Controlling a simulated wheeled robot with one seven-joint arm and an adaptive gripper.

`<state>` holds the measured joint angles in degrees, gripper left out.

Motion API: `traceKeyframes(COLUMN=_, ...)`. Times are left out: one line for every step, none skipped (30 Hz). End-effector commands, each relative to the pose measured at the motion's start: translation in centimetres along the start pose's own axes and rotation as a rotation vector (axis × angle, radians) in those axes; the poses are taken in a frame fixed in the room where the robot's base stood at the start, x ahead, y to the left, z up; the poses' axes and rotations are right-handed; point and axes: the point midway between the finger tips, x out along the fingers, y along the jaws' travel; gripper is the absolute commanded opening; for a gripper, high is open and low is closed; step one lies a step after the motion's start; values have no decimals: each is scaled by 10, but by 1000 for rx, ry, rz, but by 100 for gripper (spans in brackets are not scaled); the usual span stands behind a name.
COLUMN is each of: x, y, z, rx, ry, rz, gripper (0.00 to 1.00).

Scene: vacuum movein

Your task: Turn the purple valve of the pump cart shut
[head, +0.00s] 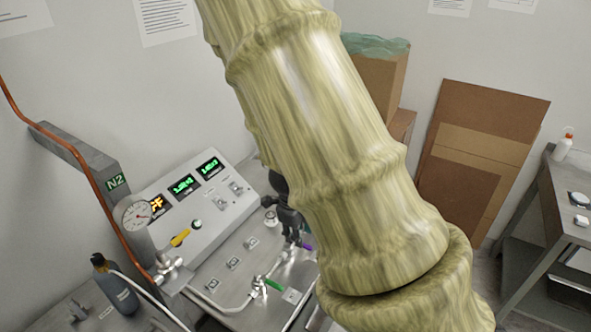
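The pump cart (215,262) stands at the lower left, with a sloped panel of lit displays and a metal deck. The purple valve (306,246) shows only as a small purple handle on the deck, right beside my arm. Most of the valve is hidden. My gripper (292,234) appears as a dark shape partly behind my arm, with its lower end close to the purple handle. I cannot tell whether it touches the handle or whether its fingers are open.
A green handle (273,284) sits on the deck piping, and a yellow handle (180,238) near the gauge (137,215). A dark bottle (117,288) stands at left. A grey table (548,215) and cardboard (480,165) are at right. My sleeved arm blocks the middle.

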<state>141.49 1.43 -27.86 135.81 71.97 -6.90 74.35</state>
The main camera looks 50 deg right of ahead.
Motion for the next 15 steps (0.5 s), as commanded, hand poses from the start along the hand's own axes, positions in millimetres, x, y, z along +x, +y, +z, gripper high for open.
traceKeyframes(x=-3, y=0, z=0, rx=-1, ry=0, rz=-3, gripper=34)
traceKeyframes(x=-5, y=0, z=0, rx=-1, ry=0, rz=-3, gripper=34)
traceKeyframes(x=-8, y=0, z=0, rx=-2, ry=0, rz=-3, gripper=34)
traceKeyframes(x=-10, y=0, z=0, rx=-2, ry=-1, rz=-2, gripper=34)
traceKeyframes(x=-12, y=0, z=0, rx=-2, ry=-1, rz=-3, gripper=34)
traceKeyframes(x=-15, y=-1, z=0, rx=0, ry=-1, rz=-3, gripper=34)
traceKeyframes(x=-17, y=-1, z=0, rx=-1, ry=-1, rz=-3, gripper=34)
traceKeyframes(x=-19, y=-1, z=0, rx=-2, ry=-1, rz=-3, gripper=34)
traceKeyframes(x=-22, y=-1, z=0, rx=-2, ry=-1, rz=-3, gripper=34)
traceKeyframes(x=-24, y=0, z=0, rx=-2, ry=-1, rz=-3, gripper=34)
traceKeyframes(x=-26, y=0, z=1, rx=-2, ry=-1, rz=-3, gripper=34)
traceKeyframes(x=-29, y=0, z=1, rx=-1, ry=-1, rz=-3, gripper=34)
traceKeyframes(x=-32, y=-1, z=1, rx=-1, ry=-2, rz=-3, gripper=34)
traceKeyframes(x=-35, y=-1, z=1, rx=-1, ry=-2, rz=-3, gripper=34)
traceKeyframes(x=-38, y=-1, z=1, rx=-1, ry=-2, rz=-4, gripper=34)
